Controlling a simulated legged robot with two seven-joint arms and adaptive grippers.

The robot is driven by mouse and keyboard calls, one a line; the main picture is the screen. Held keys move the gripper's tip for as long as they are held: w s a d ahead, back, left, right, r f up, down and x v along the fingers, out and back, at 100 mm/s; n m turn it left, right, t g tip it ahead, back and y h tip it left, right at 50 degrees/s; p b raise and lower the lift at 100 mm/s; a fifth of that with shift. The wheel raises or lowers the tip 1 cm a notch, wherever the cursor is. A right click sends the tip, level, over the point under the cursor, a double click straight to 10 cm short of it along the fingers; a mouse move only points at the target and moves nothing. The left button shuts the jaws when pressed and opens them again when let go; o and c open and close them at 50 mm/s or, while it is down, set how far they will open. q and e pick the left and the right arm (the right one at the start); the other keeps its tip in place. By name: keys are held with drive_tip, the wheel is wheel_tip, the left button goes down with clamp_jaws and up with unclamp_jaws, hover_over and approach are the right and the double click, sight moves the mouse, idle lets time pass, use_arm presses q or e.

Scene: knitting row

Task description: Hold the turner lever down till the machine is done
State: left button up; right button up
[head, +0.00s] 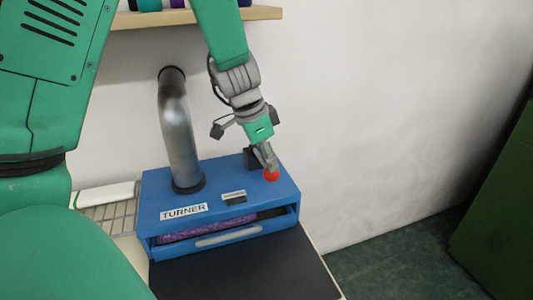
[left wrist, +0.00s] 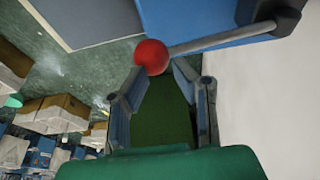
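The blue turner machine (head: 215,230) stands on the worktop with a "TURNER" label on its front edge. Its lever ends in a red ball knob (head: 271,175) at the machine's right side. In the left wrist view the red knob (left wrist: 151,57) sits on a grey rod (left wrist: 220,40) that runs to a dark pivot. My left gripper (head: 265,158) is right at the knob, pointing down. In the left wrist view its fingers are apart, with the knob at the fingertips, nearer the left finger. I cannot tell whether they touch. My right gripper is out of view.
A grey metal pipe (head: 178,130) rises from the machine's top. A purple piece (head: 205,228) lies in the front slot above a pale handle. A dark mat (head: 245,275) lies in front. A wooden shelf (head: 200,17) is above. The wall space to the right is clear.

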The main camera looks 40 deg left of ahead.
use_arm(q)
drive_tip(key=shift+s+a+f+b, duration=0.1)
drive_tip(key=shift+a+f+b, duration=0.3)
drive_tip(key=shift+a+f, duration=0.3)
drive_tip(key=shift+d+f+b, duration=0.2)
drive_tip(key=shift+d+b, duration=0.05)
drive_tip(key=shift+d, duration=0.5)
drive_tip(key=shift+d+f+b, duration=0.2)
drive_tip(key=shift+d+b, duration=0.05)
drive_tip(key=shift+d, duration=0.5)
drive_tip(key=shift+r, duration=0.1)
drive_tip(key=shift+a, duration=0.4)
drive_tip(key=shift+a+f, duration=0.25)
drive_tip(key=shift+a, duration=0.35)
drive_tip(key=shift+d+r, duration=0.2)
drive_tip(key=shift+d, duration=0.5)
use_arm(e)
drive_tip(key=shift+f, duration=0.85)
use_arm(q)
drive_tip(key=shift+a, duration=0.1)
